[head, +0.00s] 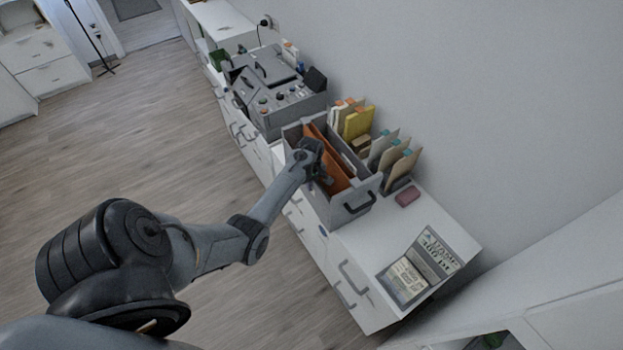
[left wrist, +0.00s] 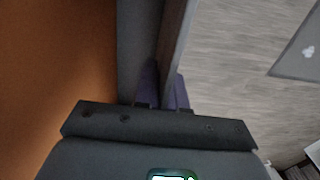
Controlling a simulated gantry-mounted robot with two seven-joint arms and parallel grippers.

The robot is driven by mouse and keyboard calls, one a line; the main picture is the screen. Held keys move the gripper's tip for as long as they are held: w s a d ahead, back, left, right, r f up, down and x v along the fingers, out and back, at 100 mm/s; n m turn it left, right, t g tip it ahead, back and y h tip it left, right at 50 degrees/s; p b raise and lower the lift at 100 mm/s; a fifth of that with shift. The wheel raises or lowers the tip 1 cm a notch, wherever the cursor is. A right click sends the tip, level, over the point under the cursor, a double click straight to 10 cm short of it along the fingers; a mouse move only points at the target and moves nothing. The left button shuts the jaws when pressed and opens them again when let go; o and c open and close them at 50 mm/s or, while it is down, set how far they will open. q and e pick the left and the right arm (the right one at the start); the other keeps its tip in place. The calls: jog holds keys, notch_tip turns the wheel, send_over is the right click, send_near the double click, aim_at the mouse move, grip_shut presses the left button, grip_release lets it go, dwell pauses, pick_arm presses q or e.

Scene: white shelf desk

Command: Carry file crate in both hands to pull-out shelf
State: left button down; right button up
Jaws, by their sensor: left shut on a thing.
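The grey file crate (head: 316,199) stands on the white cabinet top against the wall, with a dark handle on its near end. It holds orange folders (head: 318,146). My left gripper (head: 326,179) is at the crate's floor-side wall. In the left wrist view its two dark fingers (left wrist: 162,92) straddle that crate wall (left wrist: 174,45) and are shut on it, with an orange folder to the left and floor to the right. My right gripper is not in view. I cannot tell which surface is the pull-out shelf.
A grey machine with knobs (head: 280,92) stands behind the crate. Upright files (head: 392,158) and a pink block (head: 407,196) are to its right. An open printed folder (head: 420,268) lies near the cabinet's near end. Bare cabinet top (head: 372,236) lies between crate and folder.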

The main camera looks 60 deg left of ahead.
pick_arm(q)
jog(key=shift+s+d, duration=0.3)
jog(key=shift+s, duration=0.15)
jog(key=c, duration=1.1)
grip_release()
jog(key=shift+r, duration=0.1)
notch_tip(320, 180, up, 11)
jog(key=shift+f+p, duration=0.15)
jog(key=shift+p, duration=0.3)
